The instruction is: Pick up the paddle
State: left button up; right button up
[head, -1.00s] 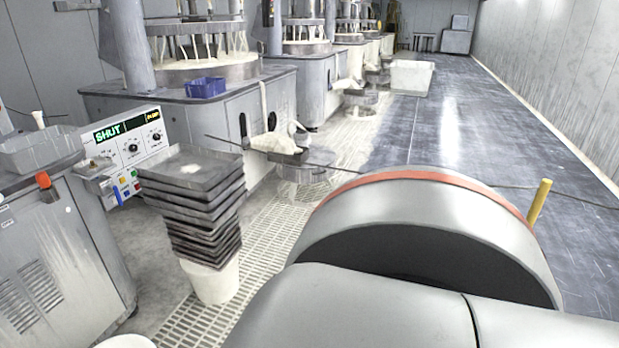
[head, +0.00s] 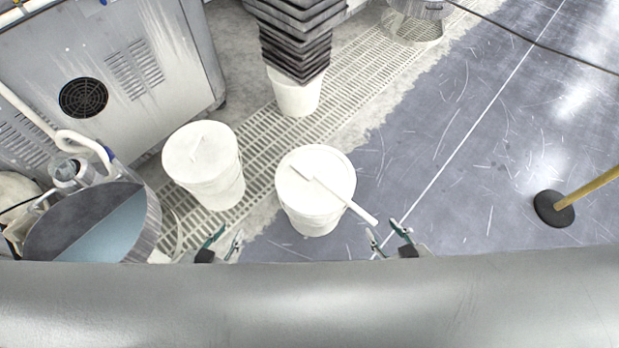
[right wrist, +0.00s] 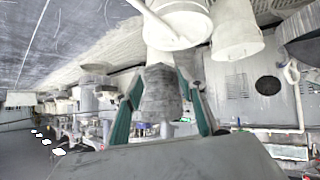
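The white paddle (head: 340,198) lies across the lid of a white bucket (head: 312,215). Its broad end is near the middle of the lid and its handle sticks out over the lid's lower right edge. In the right wrist view the paddle (right wrist: 155,22) is at the top, on the bucket. My right gripper (head: 387,236) is just right of and below the handle end in the head view, apart from it, open and empty. It also shows in the right wrist view (right wrist: 160,100) with fingers spread. My left gripper (head: 222,240) is open and empty, left of and below the bucket.
Another lidded white bucket (head: 205,170) stands to the left. A stack of dark trays (head: 295,40) sits on a bucket behind. A round tank (head: 150,225) is at the lower left, and a yellow post (head: 590,188) on a black base at right. The dark floor between is clear.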

aim_at(303, 165)
jog(key=z, duration=0.2)
jog(key=u, duration=1.1)
jog(key=k+l+u, duration=0.1)
jog(key=u, duration=0.3)
jog(key=k+l+u, duration=0.1)
jog(key=u, duration=0.25)
jog(key=k+u, duration=0.1)
jog(key=u, duration=0.3)
jog(key=k+l, duration=0.15)
jog(key=k, duration=0.5)
jog(key=z, duration=1.5)
jog(key=k+l, duration=0.05)
